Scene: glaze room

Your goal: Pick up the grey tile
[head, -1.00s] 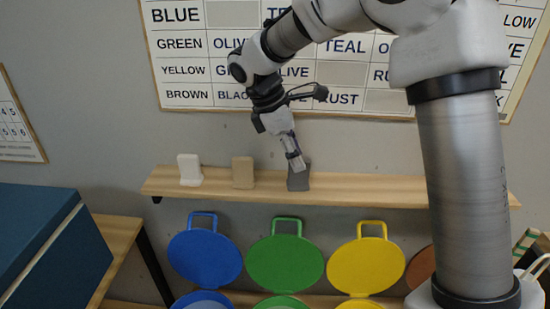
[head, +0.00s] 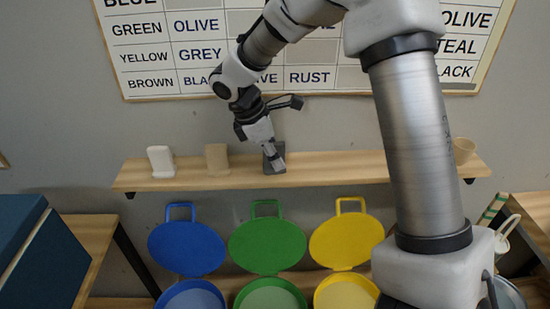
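The grey tile (head: 268,168), dark grey, stands upright on the wooden shelf (head: 330,169), right of a white tile and a tan tile. My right gripper (head: 276,160) reaches down from above and its fingers overlap the grey tile in the head view, hiding part of its face. The fingers are small and seen nearly edge-on, so I cannot tell whether they are open or closed on the tile. My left gripper is not in view.
The white tile (head: 161,162) and tan tile (head: 217,160) stand on the shelf to the left. A tan cup (head: 463,150) is at its right end. Below are blue (head: 187,248), green (head: 267,246) and yellow (head: 346,241) open lids. A blue box (head: 45,262) is at lower left.

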